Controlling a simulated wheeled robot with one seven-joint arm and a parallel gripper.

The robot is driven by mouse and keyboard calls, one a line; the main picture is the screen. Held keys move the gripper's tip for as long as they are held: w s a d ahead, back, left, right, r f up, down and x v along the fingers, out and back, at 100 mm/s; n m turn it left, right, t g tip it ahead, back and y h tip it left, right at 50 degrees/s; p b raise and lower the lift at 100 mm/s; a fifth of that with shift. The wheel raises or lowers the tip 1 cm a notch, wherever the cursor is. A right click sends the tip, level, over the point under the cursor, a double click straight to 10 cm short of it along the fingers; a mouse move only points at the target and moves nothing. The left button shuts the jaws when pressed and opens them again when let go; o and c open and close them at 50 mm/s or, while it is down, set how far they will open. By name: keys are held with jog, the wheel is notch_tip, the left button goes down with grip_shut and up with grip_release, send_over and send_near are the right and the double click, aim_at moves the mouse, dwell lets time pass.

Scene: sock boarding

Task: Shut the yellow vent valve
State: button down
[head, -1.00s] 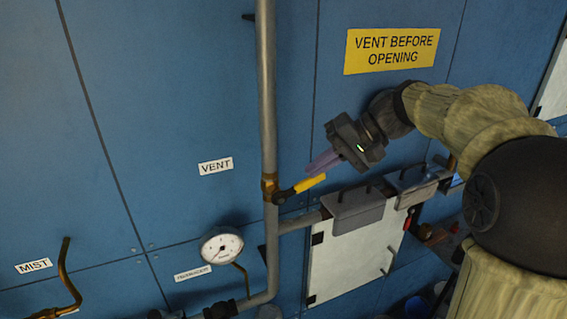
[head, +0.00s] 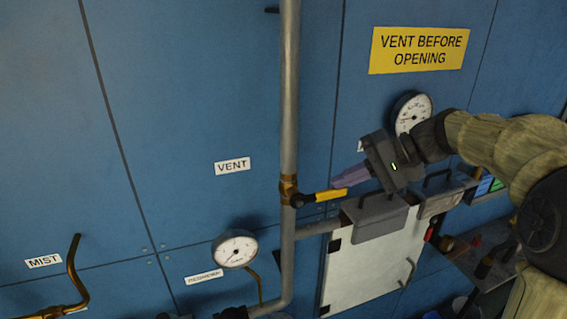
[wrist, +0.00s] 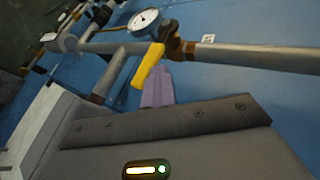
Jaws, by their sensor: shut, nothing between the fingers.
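The vent valve (head: 290,194) sits on the vertical grey pipe, below and right of the VENT label (head: 232,166). Its yellow handle (head: 332,194) points right, nearly level and roughly square to the pipe. My gripper (head: 340,181) is shut and empty, its purple fingers just above the handle's outer end. In the wrist view the fingers (wrist: 158,84) lie beside the yellow handle (wrist: 147,66), very close. I cannot tell for sure whether they touch it.
A gauge (head: 236,250) is below left of the valve. A white door (head: 362,262) with grey boxes (head: 380,222) above it is below right. Another gauge (head: 412,112) sits behind my wrist, under the yellow warning sign (head: 419,50).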

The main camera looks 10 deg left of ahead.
jog(key=shift+d+f, duration=0.1)
jog(key=shift+f, duration=0.1)
jog(key=w+d+r+p, duration=0.1)
jog(key=d+r, duration=0.7)
jog(key=r, duration=0.1)
jog(key=shift+w+d, duration=0.15)
jog(key=shift+d, duration=0.15)
dwell(0.4)
